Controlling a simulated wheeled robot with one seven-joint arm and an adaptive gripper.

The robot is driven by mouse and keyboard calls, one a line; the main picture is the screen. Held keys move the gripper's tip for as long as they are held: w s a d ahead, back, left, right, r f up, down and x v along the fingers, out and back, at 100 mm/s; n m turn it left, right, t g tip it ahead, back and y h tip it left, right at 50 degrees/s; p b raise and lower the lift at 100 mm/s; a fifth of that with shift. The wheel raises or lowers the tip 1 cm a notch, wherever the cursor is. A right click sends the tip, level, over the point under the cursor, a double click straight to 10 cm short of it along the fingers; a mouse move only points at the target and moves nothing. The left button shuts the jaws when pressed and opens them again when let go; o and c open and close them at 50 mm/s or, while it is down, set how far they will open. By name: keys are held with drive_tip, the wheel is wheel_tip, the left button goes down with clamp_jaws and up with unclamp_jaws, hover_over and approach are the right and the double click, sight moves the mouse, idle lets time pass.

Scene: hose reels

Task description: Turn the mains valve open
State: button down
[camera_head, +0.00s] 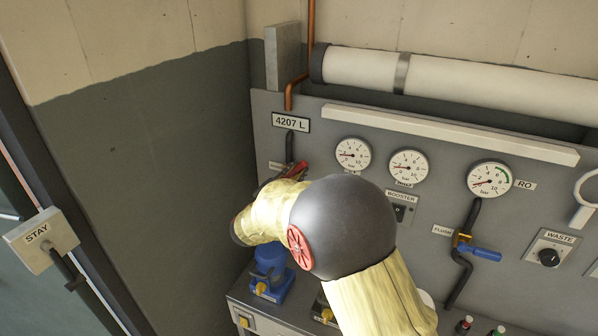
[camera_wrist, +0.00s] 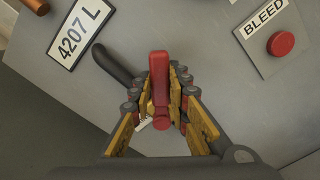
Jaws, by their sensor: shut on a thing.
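The mains valve shows as a red lever handle (camera_wrist: 159,66) in the wrist view, beside a black pipe (camera_wrist: 116,66) on the grey panel. My gripper (camera_wrist: 163,88) is shut on the handle, with a finger on each side of it. In the head view a bit of the red handle (camera_head: 298,168) shows below the "4207 L" sign. My arm hides most of the gripper and valve there. A pale label behind the handle is mostly covered, so I cannot read it.
The "4207 L" sign (camera_wrist: 79,33) and a red "BLEED" button (camera_wrist: 280,43) flank the valve. Several gauges (camera_head: 408,168) and a blue-handled valve (camera_head: 481,252) are to the right. A blue unit (camera_head: 271,274) stands below. A dark wall (camera_head: 150,150) is close on the left.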

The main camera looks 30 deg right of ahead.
drive_tip(key=shift+w+a+r+n+p, duration=0.3)
drive_tip(key=shift+w+a+n+p, duration=0.25)
drive_tip(key=shift+n+p, duration=0.75)
drive_tip(key=shift+w+a+r+n+p, duration=0.35)
drive_tip(key=shift+w+n+p, duration=0.5)
drive_tip(key=shift+n, duration=0.7)
drive_tip(key=shift+w+a+r+n+p, duration=0.25)
drive_tip(key=shift+w+a+n+p, duration=0.25)
drive_tip(key=shift+n+p, duration=0.9)
drive_tip(key=shift+s, duration=0.1)
drive_tip(key=c, duration=1.7)
unclamp_jaws()
drive_tip(key=shift+a, duration=0.15)
drive_tip(key=v, duration=1.1)
drive_tip(key=shift+s+a, duration=0.3)
